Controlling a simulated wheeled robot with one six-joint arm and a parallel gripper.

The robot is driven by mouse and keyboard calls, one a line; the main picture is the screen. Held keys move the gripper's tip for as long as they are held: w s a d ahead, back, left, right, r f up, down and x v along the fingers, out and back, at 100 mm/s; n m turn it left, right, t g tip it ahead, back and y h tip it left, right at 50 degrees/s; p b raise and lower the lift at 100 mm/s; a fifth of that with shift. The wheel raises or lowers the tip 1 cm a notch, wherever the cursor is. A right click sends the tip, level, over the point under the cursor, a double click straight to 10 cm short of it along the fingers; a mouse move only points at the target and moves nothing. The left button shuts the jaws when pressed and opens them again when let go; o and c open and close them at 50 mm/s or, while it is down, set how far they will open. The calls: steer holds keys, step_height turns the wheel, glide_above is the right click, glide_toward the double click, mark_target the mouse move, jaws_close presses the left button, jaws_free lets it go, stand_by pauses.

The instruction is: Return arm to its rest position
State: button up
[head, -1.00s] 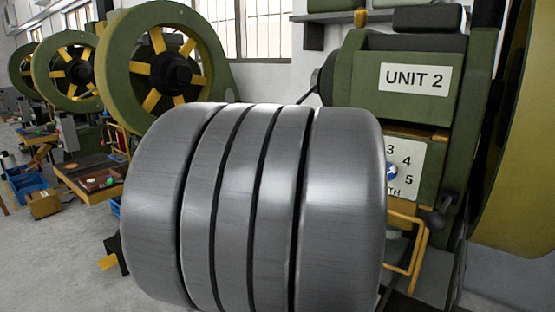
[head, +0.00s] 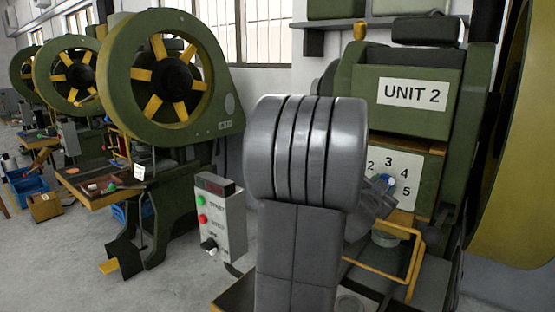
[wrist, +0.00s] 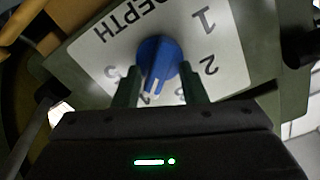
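My gripper (wrist: 158,78) shows in the wrist view with its two dark green fingers spread apart, one on each side of the blue knob (wrist: 157,60). I see no clear grip on it; whether a finger touches it I cannot tell. The knob's white pointer faces the bottom of the picture, near a partly hidden numeral. The knob sits on the white DEPTH dial plate (wrist: 215,45). In the head view the knob (head: 386,181) shows beside my grey arm, which hides part of the dial plate (head: 405,170). My gripper (head: 380,195) is partly hidden there.
The dial is on the green UNIT 2 machine (head: 400,60). A yellow bent rail (head: 415,262) stands below the dial. A grey control box (head: 219,218) with buttons is left of my arm. Green presses (head: 172,75) stand farther left. Open floor (head: 185,280) lies at lower left.

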steer(key=shift+n+p, duration=0.75)
steer(key=shift+n, duration=0.35)
steer(key=shift+a, duration=0.1)
